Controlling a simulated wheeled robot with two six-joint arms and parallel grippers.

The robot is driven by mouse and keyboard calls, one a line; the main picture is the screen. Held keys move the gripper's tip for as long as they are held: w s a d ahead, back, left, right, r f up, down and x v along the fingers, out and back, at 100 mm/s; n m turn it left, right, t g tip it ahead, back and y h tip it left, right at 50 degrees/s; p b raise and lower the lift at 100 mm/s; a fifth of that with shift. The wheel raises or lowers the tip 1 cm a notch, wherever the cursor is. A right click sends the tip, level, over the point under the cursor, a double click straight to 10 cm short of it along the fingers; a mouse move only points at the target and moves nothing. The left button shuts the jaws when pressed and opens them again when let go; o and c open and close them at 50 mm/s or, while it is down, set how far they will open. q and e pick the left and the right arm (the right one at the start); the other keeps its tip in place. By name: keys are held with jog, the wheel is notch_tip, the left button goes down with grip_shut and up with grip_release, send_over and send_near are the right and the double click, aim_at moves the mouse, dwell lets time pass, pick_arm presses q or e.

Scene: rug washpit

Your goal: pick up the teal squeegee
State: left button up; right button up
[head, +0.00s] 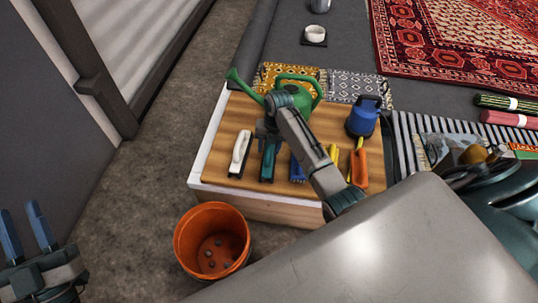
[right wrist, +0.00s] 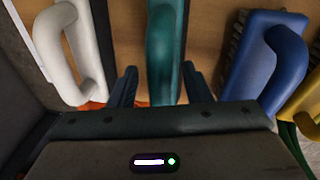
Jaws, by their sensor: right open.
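The teal squeegee (head: 267,165) lies on the wooden table top (head: 222,178), between a white-handled tool (head: 240,148) and a blue brush (head: 297,168). My right gripper (head: 268,138) is over its far part, which the gripper hides in the head view. In the right wrist view the teal handle (right wrist: 165,45) shows between the two open fingers (right wrist: 160,84), with a gap on each side. Whether the fingers reach down around the handle is not clear. My left gripper (head: 27,228) is open and empty at the lower left, away from the table.
A green watering can (head: 300,84) stands behind my right gripper. A blue can-like container (head: 363,117) and an orange-handled tool (head: 359,166) are to the right. An orange bucket (head: 212,240) stands on the floor before the table. The white and blue handles flank the right fingers closely.

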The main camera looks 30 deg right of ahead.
grip_shut()
dwell(0.3)
